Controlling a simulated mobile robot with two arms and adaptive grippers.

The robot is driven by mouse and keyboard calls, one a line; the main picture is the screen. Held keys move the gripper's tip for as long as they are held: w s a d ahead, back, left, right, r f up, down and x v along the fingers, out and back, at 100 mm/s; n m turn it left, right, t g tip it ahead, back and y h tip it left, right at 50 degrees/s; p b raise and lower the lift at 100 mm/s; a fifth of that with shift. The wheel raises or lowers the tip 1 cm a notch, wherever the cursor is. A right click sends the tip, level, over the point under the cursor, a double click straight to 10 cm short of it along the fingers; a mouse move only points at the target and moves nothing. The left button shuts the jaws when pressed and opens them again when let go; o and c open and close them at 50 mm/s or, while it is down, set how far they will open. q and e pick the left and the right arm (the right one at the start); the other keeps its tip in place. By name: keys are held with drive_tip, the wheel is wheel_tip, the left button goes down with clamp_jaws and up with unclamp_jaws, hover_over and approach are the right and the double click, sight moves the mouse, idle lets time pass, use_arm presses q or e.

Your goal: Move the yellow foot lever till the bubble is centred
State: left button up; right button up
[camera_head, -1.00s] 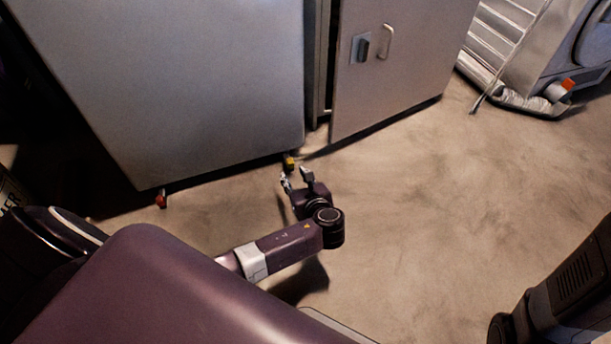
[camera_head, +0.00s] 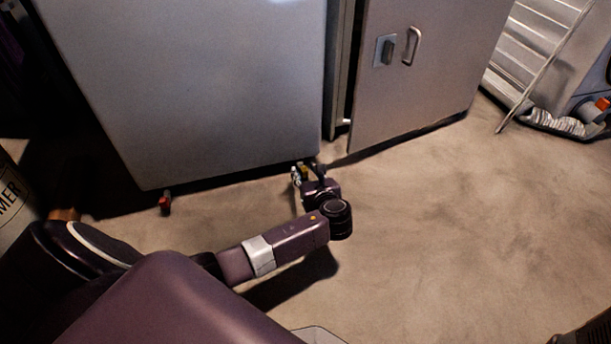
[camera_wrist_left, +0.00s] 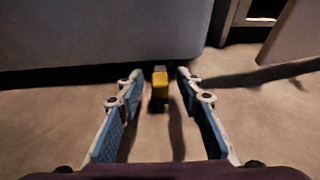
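The yellow foot lever (camera_wrist_left: 160,86) sticks out from under the lower edge of a large grey appliance (camera_head: 190,90). In the left wrist view it stands a little beyond and between the fingertips of my left gripper (camera_wrist_left: 159,78), which is open with a gap on both sides of the lever. In the head view my left gripper (camera_head: 307,171) is low near the floor at the appliance's right front corner, and the yellow lever (camera_head: 304,169) shows partly between its fingers. The bubble is not in view. My right gripper is not in view.
A red foot lever (camera_head: 165,203) is under the appliance's left corner. A grey cabinet door (camera_head: 430,75) with a handle stands open at the right. A ladder-like rack (camera_head: 540,50) is at the far right. The concrete floor (camera_head: 430,220) in front is clear.

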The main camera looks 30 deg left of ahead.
use_arm(q)
clamp_jaws()
idle(0.3)
